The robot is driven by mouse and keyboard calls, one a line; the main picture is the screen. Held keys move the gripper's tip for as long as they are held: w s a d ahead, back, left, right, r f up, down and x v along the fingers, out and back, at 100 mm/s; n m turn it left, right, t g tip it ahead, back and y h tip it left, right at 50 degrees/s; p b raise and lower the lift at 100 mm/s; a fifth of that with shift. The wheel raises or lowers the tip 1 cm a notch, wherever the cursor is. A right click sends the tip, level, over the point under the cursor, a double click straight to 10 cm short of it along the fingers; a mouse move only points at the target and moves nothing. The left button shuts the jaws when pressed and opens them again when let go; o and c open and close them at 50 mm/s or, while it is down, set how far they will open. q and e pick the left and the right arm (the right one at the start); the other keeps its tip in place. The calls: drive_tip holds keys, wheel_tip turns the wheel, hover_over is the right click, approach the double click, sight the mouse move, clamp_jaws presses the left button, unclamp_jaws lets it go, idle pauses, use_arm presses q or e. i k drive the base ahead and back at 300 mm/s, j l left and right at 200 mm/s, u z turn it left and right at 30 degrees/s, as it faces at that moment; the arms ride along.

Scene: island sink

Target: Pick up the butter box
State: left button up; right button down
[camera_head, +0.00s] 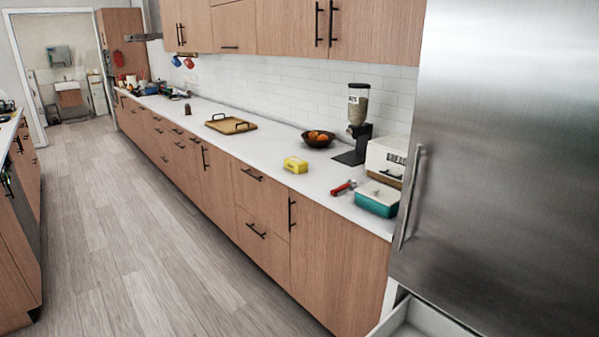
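A small yellow box (295,165) lies on the white counter, near its front edge, and looks most like the butter box. Its print is too small to read. A teal box with a pale lid (377,199) sits further right on the counter, close to the fridge. Neither of my grippers shows in the head view.
A red-handled tool (343,187) lies between the two boxes. Behind are a bowl of oranges (318,139), a dispenser (357,120) and a cream bread box (387,158). A wooden tray (231,125) stands left. A steel fridge (500,150) and open drawer (418,325) are right. The floor is clear.

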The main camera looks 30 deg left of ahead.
sight(297, 166)
drive_tip(key=u, duration=0.5)
drive_tip(key=i+j+u, duration=0.1)
drive_tip(key=u, duration=0.85)
drive_tip(key=i+u, duration=0.1)
drive_tip(key=u, duration=1.4)
drive_tip(key=i+l+u, duration=0.1)
drive_tip(key=u, duration=0.4)
drive_tip(key=i+l+u, duration=0.1)
drive_tip(key=l+u, duration=1.05)
drive_tip(key=l, duration=0.65)
drive_tip(key=i+l, duration=0.15)
drive_tip(key=l, duration=1.15)
drive_tip(key=l+z, duration=0.15)
drive_tip(key=z, duration=0.25)
drive_tip(key=l+z, duration=0.15)
drive_tip(key=z, duration=0.25)
drive_tip(key=i+l+z, duration=0.1)
drive_tip(key=z, duration=0.3)
drive_tip(key=i+l+z, duration=0.1)
drive_tip(key=z, duration=0.3)
drive_tip(key=l+z, duration=0.15)
drive_tip(key=z, duration=1.65)
drive_tip(key=i+j, duration=0.05)
